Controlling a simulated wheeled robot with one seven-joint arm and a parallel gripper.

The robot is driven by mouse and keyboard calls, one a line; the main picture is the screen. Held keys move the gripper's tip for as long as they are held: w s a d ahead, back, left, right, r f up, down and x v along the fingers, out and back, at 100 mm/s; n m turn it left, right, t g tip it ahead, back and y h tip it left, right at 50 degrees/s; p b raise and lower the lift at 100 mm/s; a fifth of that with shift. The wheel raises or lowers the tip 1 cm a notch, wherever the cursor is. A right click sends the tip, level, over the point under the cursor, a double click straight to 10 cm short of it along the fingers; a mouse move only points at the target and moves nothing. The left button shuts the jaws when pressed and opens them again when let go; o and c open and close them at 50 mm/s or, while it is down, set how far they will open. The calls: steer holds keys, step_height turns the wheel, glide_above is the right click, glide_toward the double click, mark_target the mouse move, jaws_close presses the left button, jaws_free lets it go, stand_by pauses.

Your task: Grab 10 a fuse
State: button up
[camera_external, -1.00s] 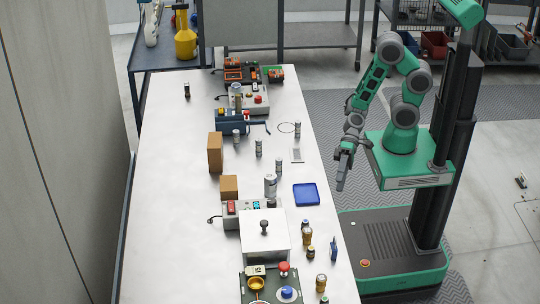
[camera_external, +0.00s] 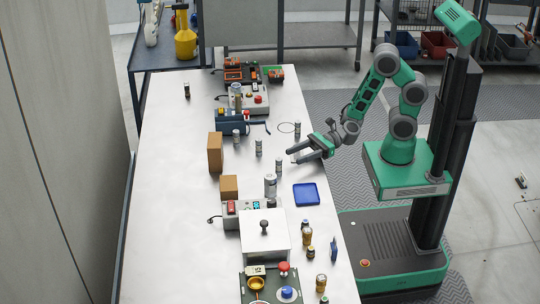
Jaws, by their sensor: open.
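Several small grey cylinders that look like fuses stand upright on the white table (camera_external: 175,200): one at the back right (camera_external: 297,128), one at the back left (camera_external: 236,136), one in the middle (camera_external: 258,146) and one nearer (camera_external: 278,165). Any ratings on them are too small to read, so I cannot tell which is the 10 A fuse. My gripper (camera_external: 293,156) is open and empty over the right side of the table. Its fingers point left, just right of the nearer and middle cylinders, apparently apart from both.
A larger grey can (camera_external: 270,186) stands in front of the cylinders. A blue tray (camera_external: 306,194) lies at the right edge. Brown boxes (camera_external: 215,153) stand to the left, and a blue device (camera_external: 232,122) stands behind. The table's left side is mostly clear.

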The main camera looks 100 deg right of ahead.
mark_target(279, 166)
steer(key=p+x, duration=0.2)
steer(key=x, duration=0.9)
steer(key=shift+w+a+p, duration=0.15)
steer(key=shift+a+p, duration=0.1)
steer(key=shift+p, duration=0.15)
jaws_close()
